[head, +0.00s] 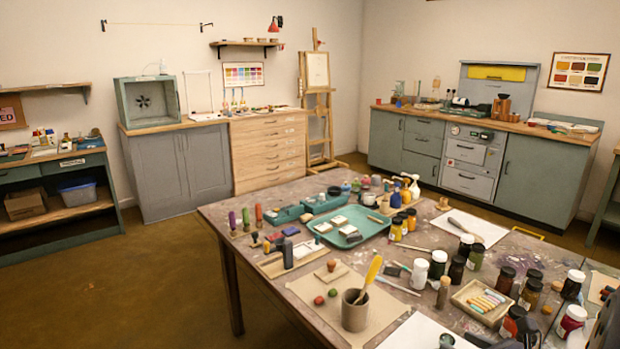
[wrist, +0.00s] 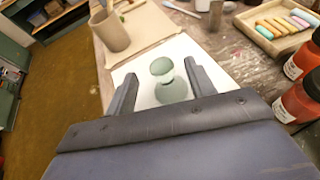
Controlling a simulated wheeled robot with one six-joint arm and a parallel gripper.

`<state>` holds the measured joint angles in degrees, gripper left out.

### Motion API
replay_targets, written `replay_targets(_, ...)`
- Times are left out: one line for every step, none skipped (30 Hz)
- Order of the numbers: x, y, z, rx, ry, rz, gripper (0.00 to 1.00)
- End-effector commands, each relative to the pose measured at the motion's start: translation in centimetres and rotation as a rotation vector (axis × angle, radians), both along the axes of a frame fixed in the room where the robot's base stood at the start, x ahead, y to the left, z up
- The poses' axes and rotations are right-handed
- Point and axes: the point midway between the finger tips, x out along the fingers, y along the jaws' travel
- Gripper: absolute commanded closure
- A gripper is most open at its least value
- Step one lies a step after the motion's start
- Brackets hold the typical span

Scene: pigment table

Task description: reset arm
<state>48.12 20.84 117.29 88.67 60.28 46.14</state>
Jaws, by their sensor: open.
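My gripper (wrist: 160,70) is open in the wrist view, its two dark fingers apart with nothing held between them. Beyond and between the fingers, a grey-green knobbed piece (wrist: 172,88) with a narrow neck stands on a white sheet (wrist: 145,72). Its lower part is partly hidden by my gripper. The top of this piece also shows at the bottom edge of the head view (head: 446,341). Whether the fingers touch it cannot be told. In the head view, a dark part of my arm shows at the lower right corner.
The worktable (head: 290,190) is crowded. A clay-coloured cup (head: 355,312) stands left of the sheet. A tray of coloured sticks (head: 482,303) and several jars stand to the right. A teal tray (head: 350,240) lies farther back. Open floor (head: 120,270) is at the left.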

Motion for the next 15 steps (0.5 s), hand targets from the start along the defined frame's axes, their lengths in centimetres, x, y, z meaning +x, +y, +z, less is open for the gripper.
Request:
replay_targets(0.8,0.4,-0.5,0.002,0.001,0.005,0.48)
replay_targets(1.2,0.6,-0.7,0.001,0.002,0.005,0.48)
replay_targets(1.7,0.8,-0.9,0.003,0.001,0.004,0.48)
replay_targets(2.0,0.9,-1.1,0.003,0.001,0.004,0.48)
replay_targets(2.4,1.1,-1.2,0.002,0.001,0.005,0.48)
replay_targets(2.9,1.2,-1.4,0.002,0.001,0.002,0.48)
replay_targets(3.2,1.4,-1.5,0.001,0.001,0.004,0.48)
replay_targets(3.4,1.5,-1.6,0.001,0.001,0.004,0.48)
replay_targets(3.8,1.6,-1.8,0.001,0.000,0.002,0.48)
replay_targets(4.0,1.7,-1.9,0.002,0.001,0.001,0.48)
replay_targets(4.0,1.7,-2.1,0.001,0.001,0.001,0.48)
replay_targets(4.0,1.6,-2.3,0.001,0.000,0.000,0.48)
replay_targets(4.0,1.6,-2.1,0.000,0.000,0.000,0.48)
replay_targets(4.0,1.6,-1.8,0.000,0.000,0.000,0.48)
replay_targets(4.0,1.6,-1.7,0.001,0.000,0.000,0.48)
